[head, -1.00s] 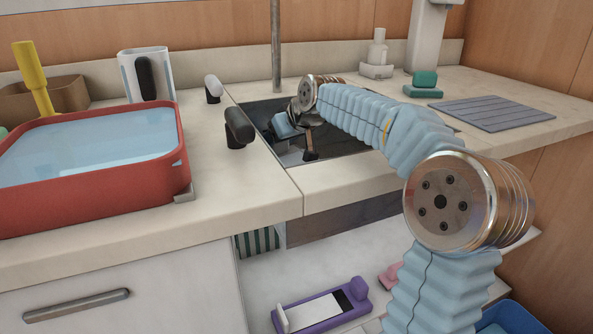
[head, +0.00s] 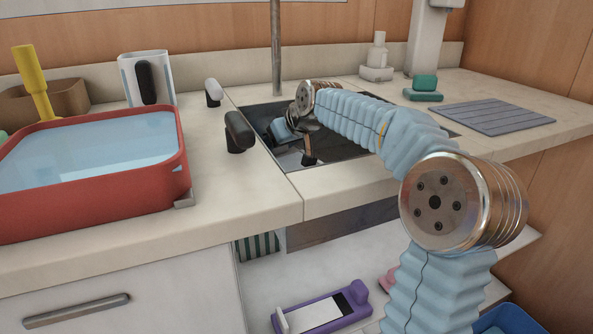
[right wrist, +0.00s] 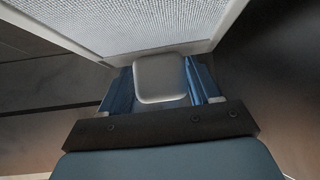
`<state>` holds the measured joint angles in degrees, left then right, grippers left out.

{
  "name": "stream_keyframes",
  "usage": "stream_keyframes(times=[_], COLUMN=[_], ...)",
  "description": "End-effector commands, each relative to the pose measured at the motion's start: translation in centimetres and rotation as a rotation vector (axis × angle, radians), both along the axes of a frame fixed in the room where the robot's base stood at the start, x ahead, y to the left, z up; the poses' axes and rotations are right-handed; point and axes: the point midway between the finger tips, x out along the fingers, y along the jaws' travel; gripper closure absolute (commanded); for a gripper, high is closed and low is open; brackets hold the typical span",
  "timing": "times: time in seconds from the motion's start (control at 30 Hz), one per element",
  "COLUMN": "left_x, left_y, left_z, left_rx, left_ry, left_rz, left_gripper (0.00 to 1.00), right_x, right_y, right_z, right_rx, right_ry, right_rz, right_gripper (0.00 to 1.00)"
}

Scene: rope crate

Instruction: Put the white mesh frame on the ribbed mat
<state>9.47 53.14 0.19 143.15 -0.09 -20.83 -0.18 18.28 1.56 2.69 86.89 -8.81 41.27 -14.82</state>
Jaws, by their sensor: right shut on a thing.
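The white mesh frame (right wrist: 150,25) fills the top of the right wrist view, with a pale rim around a fine mesh. My right gripper (right wrist: 160,85) is shut on a light grey block-like part at the frame's near edge, between its blue fingers. In the head view my right gripper (head: 297,135) is down inside the dark sink, partly hidden by its own wrist, and the mesh frame cannot be made out there. The grey ribbed mat (head: 492,117) lies flat and bare on the counter at the right. My left gripper is not in view.
A red basin of water (head: 90,201) stands on the left counter. Black and white taps (head: 238,131) stand beside the sink (head: 345,162). A purple tool (head: 322,312) lies on the shelf below.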

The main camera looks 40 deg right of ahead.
Motion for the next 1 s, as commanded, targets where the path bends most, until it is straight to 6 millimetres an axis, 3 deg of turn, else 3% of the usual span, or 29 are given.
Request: stream_keyframes(times=[0.7,1.0], left_x=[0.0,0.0], left_y=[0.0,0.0], left_z=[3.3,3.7], left_rx=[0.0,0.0], left_ry=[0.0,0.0], left_rz=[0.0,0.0], left_gripper=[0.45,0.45], right_x=[0.0,0.0], right_y=[0.0,0.0], right_z=[4.0,4.5], right_rx=[0.0,0.0], right_ry=[-0.001,-0.001], right_rz=[0.0,0.0], right_gripper=[0.86,0.86])
